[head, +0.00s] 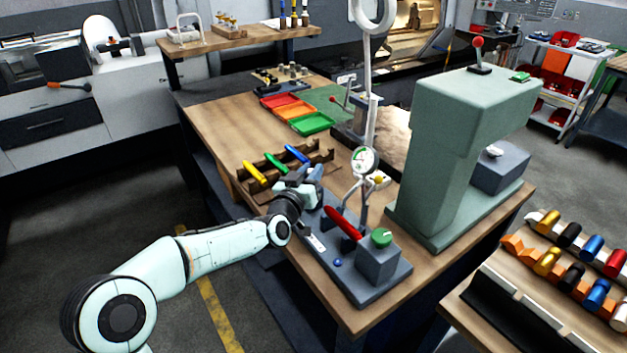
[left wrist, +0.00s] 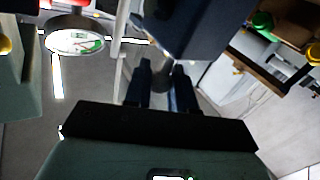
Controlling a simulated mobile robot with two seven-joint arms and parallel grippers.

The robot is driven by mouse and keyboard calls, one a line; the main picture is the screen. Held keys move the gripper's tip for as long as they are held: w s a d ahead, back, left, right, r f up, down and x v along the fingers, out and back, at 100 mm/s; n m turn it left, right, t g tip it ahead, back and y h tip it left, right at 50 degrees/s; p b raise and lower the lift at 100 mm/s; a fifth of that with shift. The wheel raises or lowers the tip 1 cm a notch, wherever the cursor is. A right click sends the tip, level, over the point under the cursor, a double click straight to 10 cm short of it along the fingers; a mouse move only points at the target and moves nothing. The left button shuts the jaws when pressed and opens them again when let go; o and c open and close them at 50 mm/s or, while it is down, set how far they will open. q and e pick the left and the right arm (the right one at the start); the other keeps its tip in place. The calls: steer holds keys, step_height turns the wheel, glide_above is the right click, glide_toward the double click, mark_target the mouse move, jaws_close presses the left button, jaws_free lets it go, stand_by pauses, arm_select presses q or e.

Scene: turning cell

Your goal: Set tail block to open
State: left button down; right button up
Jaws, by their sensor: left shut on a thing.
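A grey bench fixture (head: 318,243) lies along the front right of the wooden bench. It carries a red cylinder (head: 342,222) and a block with a green knob (head: 381,238). My left gripper (head: 303,184) is at the fixture's far end, by a blue-grey block that appears to be the tail block (head: 316,170). My gripper and wrist hide most of it. In the left wrist view the dark blue block (left wrist: 178,28) is just beyond my fingers (left wrist: 161,88). They are shut on a small grey part at this block, mostly hidden. My right gripper is not in view.
A dial gauge (head: 363,160) on a stand is close to the right of my gripper. A wooden rack (head: 262,185) with yellow, green and blue handles is to its left. A tall green press (head: 440,165) stands to the right.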

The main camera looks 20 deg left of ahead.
arm_select(q)
steer(key=shift+a, duration=0.2)
steer(key=c, duration=1)
jaws_free()
steer(key=shift+w, duration=0.1)
steer(key=s+b, duration=0.1)
steer(key=s, duration=1.2)
steer(key=shift+s+d, duration=0.2)
steer(key=shift+d, duration=0.15)
